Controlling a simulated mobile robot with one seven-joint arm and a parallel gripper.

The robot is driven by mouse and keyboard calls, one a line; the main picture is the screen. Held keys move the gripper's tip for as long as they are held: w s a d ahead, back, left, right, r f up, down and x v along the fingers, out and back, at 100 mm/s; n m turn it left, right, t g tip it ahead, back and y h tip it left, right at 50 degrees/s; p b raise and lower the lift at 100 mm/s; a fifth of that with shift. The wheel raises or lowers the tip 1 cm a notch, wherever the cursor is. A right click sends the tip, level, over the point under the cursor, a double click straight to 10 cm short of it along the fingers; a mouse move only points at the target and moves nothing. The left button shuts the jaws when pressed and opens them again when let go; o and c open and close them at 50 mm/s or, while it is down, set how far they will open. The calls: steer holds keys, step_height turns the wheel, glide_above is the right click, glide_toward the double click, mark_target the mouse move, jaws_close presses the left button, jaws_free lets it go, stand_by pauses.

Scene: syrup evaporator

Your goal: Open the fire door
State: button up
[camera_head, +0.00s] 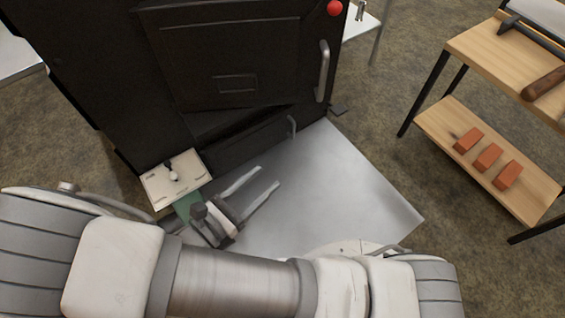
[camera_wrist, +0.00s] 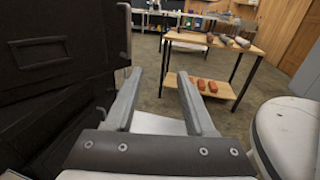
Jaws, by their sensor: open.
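The black fire door (camera_head: 232,62) is on the front of the dark evaporator box and appears shut in the head view. Its upright metal handle (camera_head: 323,71) is near the door's right edge. Part of the door (camera_wrist: 40,50) fills the left of the wrist view. A lower black panel with a smaller handle (camera_head: 292,126) lies beneath it. My gripper (camera_head: 262,180) is open and empty, in front of and below the door, with its fingers apart. In the wrist view the fingers (camera_wrist: 157,80) frame only open room and a distant bench. The gripper touches neither handle.
A wooden two-level bench (camera_head: 490,150) with orange bricks (camera_head: 487,157) on its lower shelf stands at right. A metal sheet (camera_head: 345,195) lies on the floor before the box. A red knob (camera_head: 334,8) sits above the handle. Floor between box and bench is mostly clear.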

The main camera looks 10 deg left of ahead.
steer(key=b+x, duration=0.1)
steer(key=x, duration=0.6)
jaws_close()
steer(key=c, duration=0.8)
jaws_free()
steer(key=o, duration=0.8)
steer(key=p+v, duration=0.3)
steer(key=v, duration=1.4)
steer(key=shift+s, duration=0.2)
